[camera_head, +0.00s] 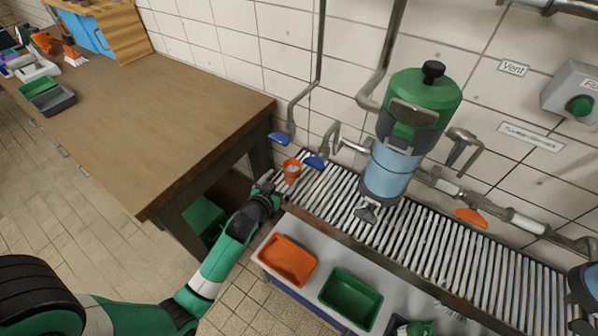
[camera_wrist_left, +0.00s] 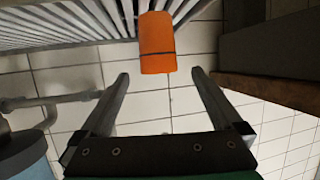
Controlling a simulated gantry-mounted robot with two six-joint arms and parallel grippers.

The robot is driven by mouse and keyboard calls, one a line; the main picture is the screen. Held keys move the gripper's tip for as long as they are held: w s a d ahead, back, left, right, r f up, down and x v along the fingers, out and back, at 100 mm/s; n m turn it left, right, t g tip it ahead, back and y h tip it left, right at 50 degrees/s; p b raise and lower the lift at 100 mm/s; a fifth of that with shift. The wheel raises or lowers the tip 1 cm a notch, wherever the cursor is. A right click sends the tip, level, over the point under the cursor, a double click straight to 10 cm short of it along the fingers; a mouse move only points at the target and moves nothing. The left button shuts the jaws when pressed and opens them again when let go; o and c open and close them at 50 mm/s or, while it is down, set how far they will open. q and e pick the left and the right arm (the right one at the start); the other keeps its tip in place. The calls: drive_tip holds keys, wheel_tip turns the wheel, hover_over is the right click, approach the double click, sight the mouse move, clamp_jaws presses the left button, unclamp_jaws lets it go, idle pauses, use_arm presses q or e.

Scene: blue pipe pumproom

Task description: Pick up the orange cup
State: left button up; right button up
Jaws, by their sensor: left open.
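The orange cup (camera_head: 292,172) stands at the left end of the slatted metal rack (camera_head: 418,238), near the wall. In the left wrist view the cup (camera_wrist_left: 157,42) is just beyond my fingertips and roughly centred between them, with a dark band around it. My left gripper (camera_head: 268,181) is close to the left of the cup in the head view. In the left wrist view its two fingers (camera_wrist_left: 160,76) are spread wide with nothing between them. My right gripper is in neither view.
A green and blue cylinder (camera_head: 390,172) stands at the rack. A wooden table (camera_head: 150,110) is left. Orange (camera_head: 287,260) and green (camera_head: 350,298) trays lie below the rack.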

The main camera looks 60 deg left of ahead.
sight(295, 166)
use_arm(q)
drive_tip(key=shift+s+d+f, duration=0.15)
drive_tip(key=shift+s+f, duration=0.1)
drive_tip(key=b+x, duration=0.3)
drive_tip(key=x, duration=0.3)
drive_tip(key=shift+w+r, duration=0.1)
drive_tip(key=shift+w, duration=0.05)
drive_tip(key=shift+w+f+b, duration=0.25)
drive_tip(key=shift+b, duration=0.3)
drive_tip(key=b+x, duration=0.2)
drive_tip(key=x, duration=0.2)
drive_tip(key=shift+b, duration=0.4)
drive_tip(key=shift+w+a, duration=0.25)
drive_tip(key=shift+a, duration=0.1)
drive_tip(key=shift+r, duration=0.1)
